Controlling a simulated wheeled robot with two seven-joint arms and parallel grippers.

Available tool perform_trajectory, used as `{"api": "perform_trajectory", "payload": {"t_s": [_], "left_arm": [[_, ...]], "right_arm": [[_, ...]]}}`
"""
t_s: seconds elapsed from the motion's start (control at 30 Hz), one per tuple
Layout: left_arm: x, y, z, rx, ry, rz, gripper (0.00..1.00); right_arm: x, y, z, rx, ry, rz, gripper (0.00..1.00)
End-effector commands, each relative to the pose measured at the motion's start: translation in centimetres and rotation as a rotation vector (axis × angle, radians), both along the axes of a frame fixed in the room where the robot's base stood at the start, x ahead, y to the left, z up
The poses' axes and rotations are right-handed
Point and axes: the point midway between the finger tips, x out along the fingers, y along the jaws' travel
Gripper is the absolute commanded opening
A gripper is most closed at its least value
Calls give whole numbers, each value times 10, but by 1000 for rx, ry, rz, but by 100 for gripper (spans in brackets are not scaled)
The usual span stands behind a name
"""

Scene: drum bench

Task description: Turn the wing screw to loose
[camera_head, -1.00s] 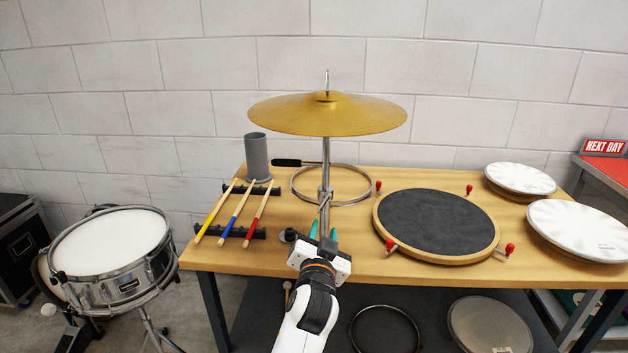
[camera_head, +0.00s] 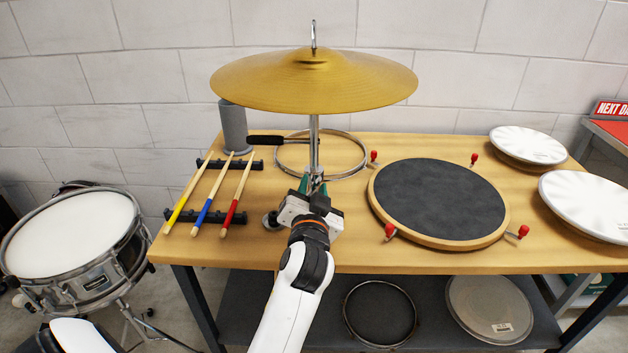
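A cymbal stand rises from the wooden bench, with a gold cymbal (camera_head: 314,82) on top of its chrome pole (camera_head: 314,140). My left gripper (camera_head: 313,184) reaches up from the bottom of the view to the lower part of this pole. Its green fingertips lie one on each side of the pole's clamp area (camera_head: 314,172). The wing screw cannot be made out there; the fingers and the gripper body cover that part. Whether the fingers are closed on it cannot be told. My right gripper is not in view.
Drumsticks (camera_head: 208,200) lie on a black rack left of the stand. A grey cup (camera_head: 234,127) and a metal hoop (camera_head: 342,168) sit behind. A round black practice pad (camera_head: 437,202) is at right, with white drumheads (camera_head: 528,145) beyond. A snare drum (camera_head: 72,235) stands left.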

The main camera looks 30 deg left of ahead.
Motion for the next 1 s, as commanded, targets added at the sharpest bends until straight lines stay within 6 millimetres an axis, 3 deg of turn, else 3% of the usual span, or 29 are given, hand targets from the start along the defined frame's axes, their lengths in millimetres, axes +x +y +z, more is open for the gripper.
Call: {"api": "perform_trajectory", "payload": {"t_s": [0.3,0.5,1.0], "left_arm": [[0,0,0,-1,-1,0,32],[0,0,0,-1,-1,0,0],[0,0,0,-97,-60,1,0]], "right_arm": [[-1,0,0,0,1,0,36],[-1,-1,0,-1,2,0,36],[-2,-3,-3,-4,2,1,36]]}}
